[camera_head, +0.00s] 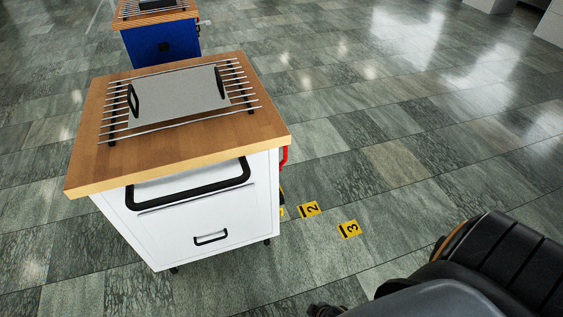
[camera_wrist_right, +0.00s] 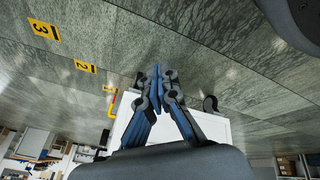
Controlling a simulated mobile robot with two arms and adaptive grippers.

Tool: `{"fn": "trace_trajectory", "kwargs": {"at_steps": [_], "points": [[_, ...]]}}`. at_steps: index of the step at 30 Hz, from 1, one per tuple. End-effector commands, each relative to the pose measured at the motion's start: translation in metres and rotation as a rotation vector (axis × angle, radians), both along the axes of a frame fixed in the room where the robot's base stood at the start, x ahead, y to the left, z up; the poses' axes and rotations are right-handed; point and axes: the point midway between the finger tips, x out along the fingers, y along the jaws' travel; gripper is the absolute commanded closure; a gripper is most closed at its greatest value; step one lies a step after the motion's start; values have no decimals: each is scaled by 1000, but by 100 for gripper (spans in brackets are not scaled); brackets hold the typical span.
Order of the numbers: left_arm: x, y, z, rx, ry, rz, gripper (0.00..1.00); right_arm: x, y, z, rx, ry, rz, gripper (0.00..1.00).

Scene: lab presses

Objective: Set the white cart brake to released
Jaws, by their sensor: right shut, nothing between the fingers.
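The white cart (camera_head: 190,220) has a wooden top (camera_head: 85,175) and a black push handle (camera_head: 190,195). A red part (camera_head: 284,157), possibly the brake lever, sticks out at its right side, mostly hidden by the cart. In the right wrist view the white cart (camera_wrist_right: 215,127) is behind my fingers, and a red part (camera_wrist_right: 111,105) shows beside it, left of the fingers. The brake's setting cannot be read. My right gripper (camera_wrist_right: 157,75) is shut and empty, apart from the red part. My left gripper is out of view.
Yellow floor labels 2 (camera_head: 309,209) and 3 (camera_head: 349,229) lie right of the cart. A rack with a grey tray (camera_head: 175,95) is on top. A blue cart (camera_head: 160,45) stands behind. Shelves (camera_wrist_right: 35,145) show in the wrist view.

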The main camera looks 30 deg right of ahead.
Motion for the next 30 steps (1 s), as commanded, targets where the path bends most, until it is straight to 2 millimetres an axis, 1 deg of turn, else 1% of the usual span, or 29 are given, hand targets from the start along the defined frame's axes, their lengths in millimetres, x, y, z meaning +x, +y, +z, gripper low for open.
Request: {"fn": "trace_trajectory", "kwargs": {"at_steps": [1,2,3,5,6,8,9,11,12,14,15,17,18,19,21,24,27,30], "points": [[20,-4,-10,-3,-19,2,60,42,-10,-7,-40,-79,47,100],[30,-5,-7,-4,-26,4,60,64,-15,-1,-65,-121,74,100],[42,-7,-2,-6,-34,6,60,92,-22,7,-103,-174,110,100],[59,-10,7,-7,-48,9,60,130,-33,22,-164,-253,161,100],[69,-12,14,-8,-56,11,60,155,-40,35,-210,-304,194,100],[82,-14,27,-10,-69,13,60,189,-52,55,-281,-379,239,100],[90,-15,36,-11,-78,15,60,210,-59,70,-334,-429,268,100],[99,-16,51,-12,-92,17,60,239,-70,96,-414,-500,304,100],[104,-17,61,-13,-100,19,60,256,-77,113,-472,-545,328,100],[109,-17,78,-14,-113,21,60,278,-87,142,-564,-612,358,100],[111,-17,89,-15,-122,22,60,290,-93,162,-626,-652,376,100],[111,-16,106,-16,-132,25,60,305,-102,191,-714,-705,395,100],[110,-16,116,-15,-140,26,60,312,-106,209,-773,-736,406,100],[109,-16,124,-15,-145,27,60,316,-109,222,-812,-756,412,100],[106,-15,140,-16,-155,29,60,322,-116,250,-898,-796,421,100],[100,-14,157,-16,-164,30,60,326,-121,280,-989,-834,428,100],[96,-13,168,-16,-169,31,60,327,-124,298,-1042,-852,429,100],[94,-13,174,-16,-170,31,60,327,-125,306,-1062,-860,430,100]]}}
